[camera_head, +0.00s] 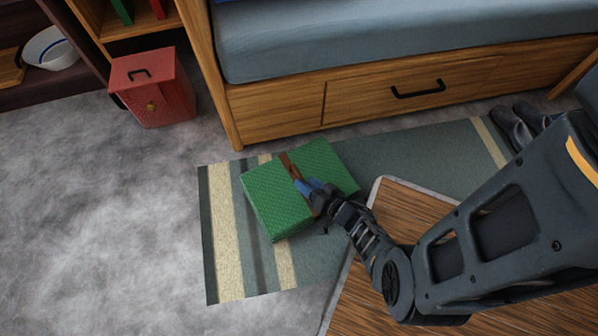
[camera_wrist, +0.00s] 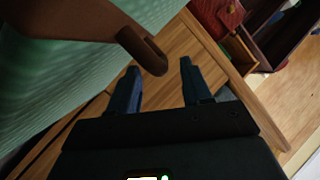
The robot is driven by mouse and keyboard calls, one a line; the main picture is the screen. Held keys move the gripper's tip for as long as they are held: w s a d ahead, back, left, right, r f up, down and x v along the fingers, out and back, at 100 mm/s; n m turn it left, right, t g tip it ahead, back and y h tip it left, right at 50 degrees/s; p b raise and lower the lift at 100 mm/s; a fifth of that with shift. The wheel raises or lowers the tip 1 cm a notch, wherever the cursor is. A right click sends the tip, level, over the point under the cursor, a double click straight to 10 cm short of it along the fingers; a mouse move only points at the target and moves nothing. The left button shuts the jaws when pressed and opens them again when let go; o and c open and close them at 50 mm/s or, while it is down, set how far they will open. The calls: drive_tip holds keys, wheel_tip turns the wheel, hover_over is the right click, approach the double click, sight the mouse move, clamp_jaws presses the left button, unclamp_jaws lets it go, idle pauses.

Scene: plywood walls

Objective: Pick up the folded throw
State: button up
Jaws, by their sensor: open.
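The folded throw (camera_head: 274,203) is a thick green textured bundle on the striped rug, with a brown strap (camera_head: 288,164) across its middle. My gripper (camera_head: 309,186) is over the throw's middle, at the strap, with its blue fingers apart. In the wrist view the green throw (camera_wrist: 60,85) fills the upper left. The brown strap (camera_wrist: 100,27) ends in a rounded bar in front of the gap between my open fingertips (camera_wrist: 160,66). The gripper holds nothing. Its fingers hide part of the strap in the head view; I cannot tell whether they touch it.
A wooden bed (camera_head: 280,110) with a drawer stands behind the striped rug (camera_head: 221,240). A red box (camera_head: 155,92) is at the upper left beside shelves. Dark shoes (camera_head: 512,127) are at the right. Grey floor (camera_head: 100,220) at the left is clear.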

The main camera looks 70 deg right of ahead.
sight(302, 179)
drive_tip(key=b+x, duration=0.1)
drive_tip(key=x, duration=0.2)
drive_tip(key=shift+b, duration=0.4)
drive_tip(key=shift+x, duration=0.8)
drive_tip(key=shift+r, duration=0.15)
drive_tip(key=shift+c, duration=0.3)
clamp_jaws()
